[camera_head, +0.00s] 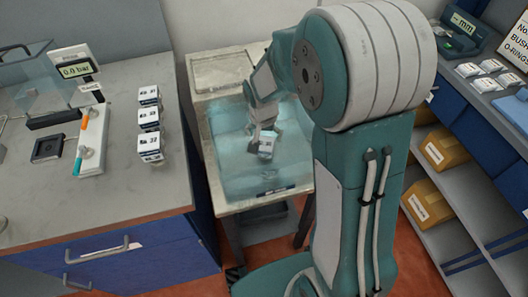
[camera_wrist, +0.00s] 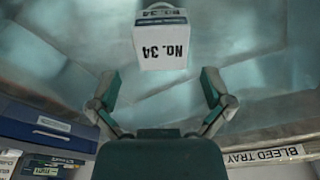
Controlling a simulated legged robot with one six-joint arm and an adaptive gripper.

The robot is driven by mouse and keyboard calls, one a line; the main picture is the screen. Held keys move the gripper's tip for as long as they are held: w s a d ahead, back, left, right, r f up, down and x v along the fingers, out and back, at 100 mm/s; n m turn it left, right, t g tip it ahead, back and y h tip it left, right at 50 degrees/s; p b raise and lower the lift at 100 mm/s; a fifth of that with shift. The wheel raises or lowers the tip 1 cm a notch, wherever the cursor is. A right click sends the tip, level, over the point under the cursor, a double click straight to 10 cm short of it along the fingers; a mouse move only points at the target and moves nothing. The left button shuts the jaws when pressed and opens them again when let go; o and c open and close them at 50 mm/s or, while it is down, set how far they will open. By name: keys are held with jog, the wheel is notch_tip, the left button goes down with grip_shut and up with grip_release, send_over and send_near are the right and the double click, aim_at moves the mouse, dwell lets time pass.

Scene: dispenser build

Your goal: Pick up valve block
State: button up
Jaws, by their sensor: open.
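A white block labelled "No. 34" (camera_wrist: 161,48), which I take as the valve block, lies in the shiny bluish bleed tray (camera_wrist: 262,125). In the head view the block (camera_head: 266,146) is near the tray's middle, just below my gripper (camera_head: 262,130). In the wrist view my gripper (camera_wrist: 159,82) has its two fingers spread wide, with nothing between them. The block is at the top centre, beyond the fingertips and roughly centred between them. I see no contact between the fingers and the block.
Several similar white blocks (camera_head: 149,117) stand in a row on the grey bench (camera_head: 130,190) at left. A gauge reading 0.0 bar (camera_head: 77,70) is behind them. Shelves with cardboard boxes (camera_head: 443,149) are at right. The tray around the block looks clear.

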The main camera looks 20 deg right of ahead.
aim_at(264, 147)
jog(key=f, duration=0.6)
jog(key=w+f, duration=0.1)
jog(key=f, duration=0.2)
jog(key=shift+w+d+f, duration=0.1)
jog(key=shift+f, duration=0.1)
jog(key=c, duration=1.1)
